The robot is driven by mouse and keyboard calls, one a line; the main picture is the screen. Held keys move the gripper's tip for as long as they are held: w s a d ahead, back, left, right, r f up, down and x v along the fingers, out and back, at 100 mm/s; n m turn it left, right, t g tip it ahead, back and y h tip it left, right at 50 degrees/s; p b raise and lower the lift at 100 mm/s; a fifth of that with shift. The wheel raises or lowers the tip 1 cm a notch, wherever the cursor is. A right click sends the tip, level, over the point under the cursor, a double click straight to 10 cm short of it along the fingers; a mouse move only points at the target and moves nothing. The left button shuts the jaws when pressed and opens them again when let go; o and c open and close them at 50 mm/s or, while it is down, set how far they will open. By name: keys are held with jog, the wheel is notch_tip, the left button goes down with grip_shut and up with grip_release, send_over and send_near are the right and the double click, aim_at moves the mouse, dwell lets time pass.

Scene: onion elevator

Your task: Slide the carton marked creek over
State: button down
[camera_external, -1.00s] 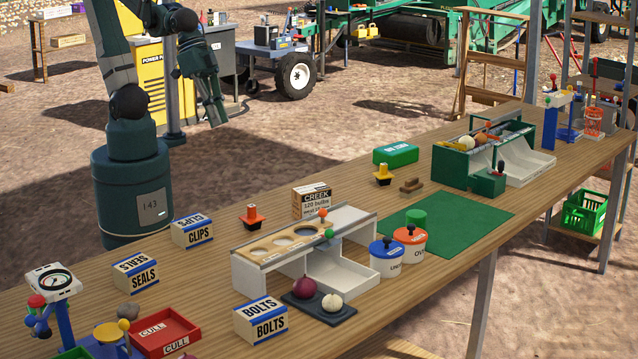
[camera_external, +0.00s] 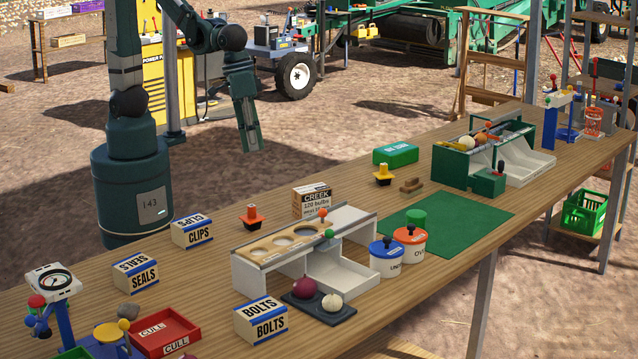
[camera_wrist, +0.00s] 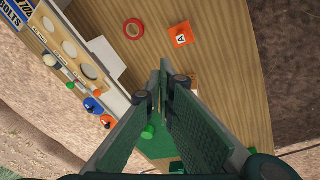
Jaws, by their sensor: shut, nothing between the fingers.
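The carton marked CREEK (camera_external: 312,201) is a small white and brown box with an orange band. It stands upright on the table, just behind the white sizing stand (camera_external: 262,258), in the external view. I cannot make it out surely in the wrist view. My gripper (camera_external: 250,148) hangs fingers down, behind and left of the carton and well apart from it. Its fingers (camera_wrist: 165,75) are shut with nothing between them in the wrist view.
A green mat (camera_external: 455,227) is farther right. Bare wood lies behind the carton.

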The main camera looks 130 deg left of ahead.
aim_at(294, 208)
jog(key=w+a+f+n+g, duration=0.1)
jog(key=w+a+f+n, duration=0.2)
jog(key=f, duration=0.3)
jog(key=w+a+f+n+g, duration=0.1)
jog(key=w+a+f+n, duration=0.1)
jog(key=f, duration=0.3)
jog(key=shift+w+a+f+n+g, duration=0.3)
jog(key=shift+w+a+f+n, duration=0.1)
jog(key=shift+a+n, duration=0.25)
jog(key=shift+d, duration=0.15)
notch_tip(294, 208, down, 10)
jog(key=shift+r+b, duration=0.1)
jog(key=shift+b, duration=0.3)
jog(key=shift+a, duration=2)
jog(key=shift+a, duration=0.15)
